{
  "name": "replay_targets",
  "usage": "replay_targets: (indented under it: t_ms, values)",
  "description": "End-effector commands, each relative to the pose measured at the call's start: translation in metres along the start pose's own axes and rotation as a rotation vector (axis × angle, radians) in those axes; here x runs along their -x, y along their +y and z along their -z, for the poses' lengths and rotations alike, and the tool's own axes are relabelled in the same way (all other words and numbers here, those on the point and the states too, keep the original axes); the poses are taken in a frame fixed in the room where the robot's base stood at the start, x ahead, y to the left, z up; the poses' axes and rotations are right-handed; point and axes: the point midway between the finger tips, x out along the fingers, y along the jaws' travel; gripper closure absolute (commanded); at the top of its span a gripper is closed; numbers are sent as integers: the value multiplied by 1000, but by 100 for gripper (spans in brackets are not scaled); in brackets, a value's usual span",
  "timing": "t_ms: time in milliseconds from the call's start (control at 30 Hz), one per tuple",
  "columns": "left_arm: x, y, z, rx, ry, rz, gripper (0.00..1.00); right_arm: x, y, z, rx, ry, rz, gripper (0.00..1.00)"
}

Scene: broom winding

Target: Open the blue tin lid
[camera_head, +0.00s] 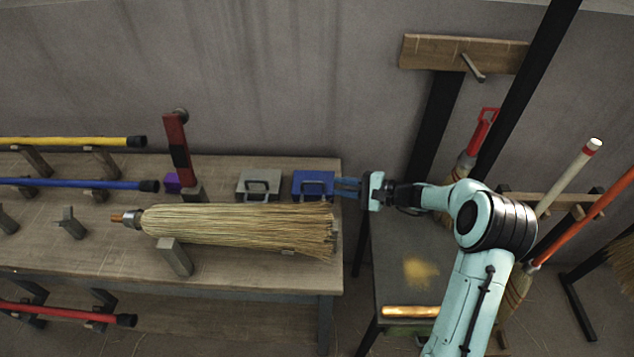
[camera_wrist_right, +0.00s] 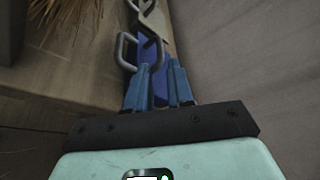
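The blue tin (camera_head: 313,184) sits near the right end of the workbench, with its lid down and a loop handle on its front. In the right wrist view the blue tin (camera_wrist_right: 152,52) lies just beyond my fingertips, and its handle sticks out to the left. My right gripper (camera_head: 346,187) reaches in from the right, level with the tin, its fingertips at the tin's right edge. In the wrist view the blue fingers (camera_wrist_right: 163,75) stand a little apart with nothing clearly held between them. I cannot tell whether they touch the tin. My left gripper is not in view.
A similar grey tin (camera_head: 259,184) stands left of the blue one. A large straw broom head (camera_head: 235,228) lies in front of both tins. A red upright post (camera_head: 177,148) stands further left. A small table (camera_head: 395,250) and several brooms are on the right.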

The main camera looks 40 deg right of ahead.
Motion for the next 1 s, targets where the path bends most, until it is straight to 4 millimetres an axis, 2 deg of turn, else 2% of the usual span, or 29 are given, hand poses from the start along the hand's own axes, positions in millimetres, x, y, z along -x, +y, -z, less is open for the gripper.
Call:
replay_targets:
  t_ms: [33, 200, 400, 767, 800, 867, 1000]
  values:
    - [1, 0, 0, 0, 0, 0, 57, -12, 0, -1, 0, -5, 0, 78]
    - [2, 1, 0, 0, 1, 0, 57, -45, 0, -1, 0, -3, 0, 78]
    - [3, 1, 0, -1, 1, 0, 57, -68, 0, 0, 1, 0, -1, 78]
    - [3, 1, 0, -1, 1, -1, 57, -74, 0, 0, 1, 1, -1, 78]
    - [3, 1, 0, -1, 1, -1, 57, -74, 0, 0, 1, 1, -1, 81]
    - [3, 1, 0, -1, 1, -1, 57, -74, 0, 0, 1, 1, -1, 100]
    - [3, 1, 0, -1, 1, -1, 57, -74, 0, 0, 1, 1, -1, 100]
